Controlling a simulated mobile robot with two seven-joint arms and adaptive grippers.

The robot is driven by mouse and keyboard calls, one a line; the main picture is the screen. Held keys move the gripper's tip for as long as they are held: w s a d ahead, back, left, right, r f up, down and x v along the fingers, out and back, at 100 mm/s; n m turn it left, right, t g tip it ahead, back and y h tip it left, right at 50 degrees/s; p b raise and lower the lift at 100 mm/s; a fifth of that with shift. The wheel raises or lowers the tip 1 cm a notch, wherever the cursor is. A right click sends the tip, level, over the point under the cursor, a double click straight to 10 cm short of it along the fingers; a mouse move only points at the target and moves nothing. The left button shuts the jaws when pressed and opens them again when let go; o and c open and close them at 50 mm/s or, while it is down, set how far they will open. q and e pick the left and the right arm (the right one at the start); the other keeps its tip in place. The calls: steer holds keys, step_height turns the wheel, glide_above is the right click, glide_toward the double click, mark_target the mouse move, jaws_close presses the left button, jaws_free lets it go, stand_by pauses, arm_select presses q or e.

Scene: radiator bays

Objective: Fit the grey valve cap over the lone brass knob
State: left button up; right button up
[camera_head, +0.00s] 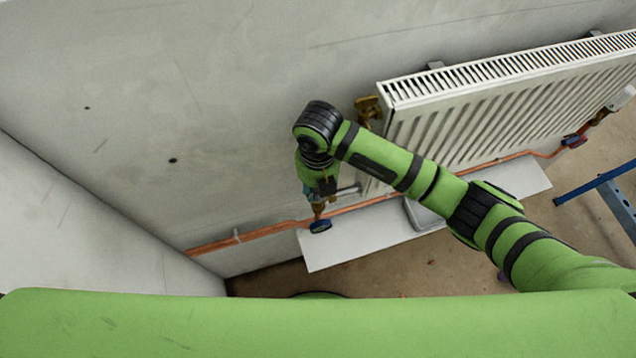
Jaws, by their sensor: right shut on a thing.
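My right gripper (321,190) points down at the lower left of the radiator, beside its lower pipe joint. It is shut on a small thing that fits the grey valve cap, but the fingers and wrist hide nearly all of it. A bit of brass (318,208) shows just below the fingertips, above a blue-handled valve (320,226). I cannot tell whether this brass is the lone knob, or whether the cap touches it. Another brass fitting (366,107) is at the radiator's upper left corner, partly behind my arm. My left gripper is not in view.
The white radiator (510,100) hangs on the grey wall (230,120). A copper pipe (262,232) runs low along it. A white board (340,249) with a grey tray (424,217) lies below. A blue metal frame (598,181) stands at right. A side wall closes off the left.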

steer(key=shift+f, duration=0.1)
steer(key=o, duration=1.4)
steer(key=shift+r+p, duration=1.95)
steer(key=shift+r, duration=0.5)
